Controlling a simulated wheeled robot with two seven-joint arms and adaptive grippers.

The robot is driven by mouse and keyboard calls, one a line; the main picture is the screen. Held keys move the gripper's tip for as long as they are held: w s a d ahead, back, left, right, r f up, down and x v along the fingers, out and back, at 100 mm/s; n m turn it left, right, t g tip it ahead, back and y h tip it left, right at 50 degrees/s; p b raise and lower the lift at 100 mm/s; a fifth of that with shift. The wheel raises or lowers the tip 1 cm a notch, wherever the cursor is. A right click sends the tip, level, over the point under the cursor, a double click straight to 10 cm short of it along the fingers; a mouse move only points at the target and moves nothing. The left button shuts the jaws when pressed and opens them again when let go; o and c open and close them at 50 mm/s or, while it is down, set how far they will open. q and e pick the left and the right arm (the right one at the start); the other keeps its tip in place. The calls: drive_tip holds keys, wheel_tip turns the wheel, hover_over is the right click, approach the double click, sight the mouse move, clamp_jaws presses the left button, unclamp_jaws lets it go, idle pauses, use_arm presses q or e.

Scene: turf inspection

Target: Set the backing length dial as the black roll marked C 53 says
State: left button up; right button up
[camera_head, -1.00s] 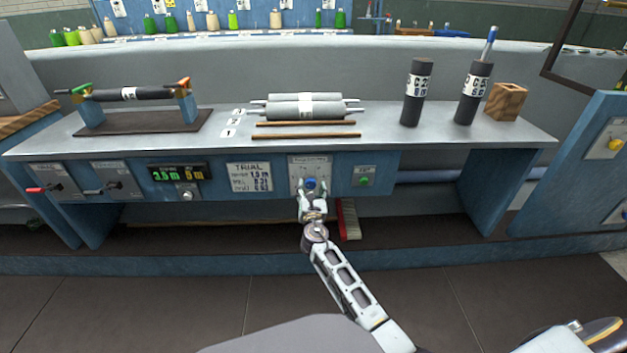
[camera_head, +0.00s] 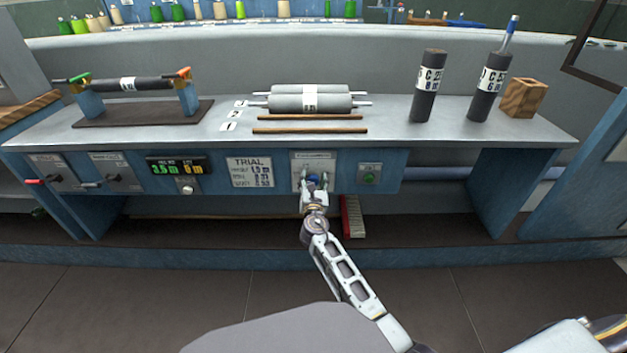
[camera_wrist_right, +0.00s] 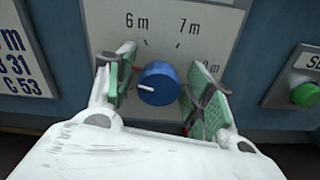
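The backing length dial is a blue knob (camera_wrist_right: 160,84) on a pale plate, with its white line pointing left. The plate shows 6 m, 7 m and a partly covered mark at right; the left side is hidden by a finger. My right gripper (camera_wrist_right: 163,92) is open, one finger on each side of the knob; contact is unclear. In the head view, my right gripper (camera_head: 314,186) is at the dial plate (camera_head: 314,160). Two black rolls (camera_head: 424,100) (camera_head: 484,104) stand on the bench, their labels hard to read. My left gripper is out of view.
A TRIAL card (camera_head: 250,172) sits left of the dial; its last line ends in C 53 in the wrist view. A green button (camera_head: 369,178) is at right. A display (camera_head: 178,167) reads 3.5 m and 0 m. Another black roll (camera_head: 145,84) lies on a stand.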

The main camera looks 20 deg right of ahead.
drive_tip(key=c, duration=0.7)
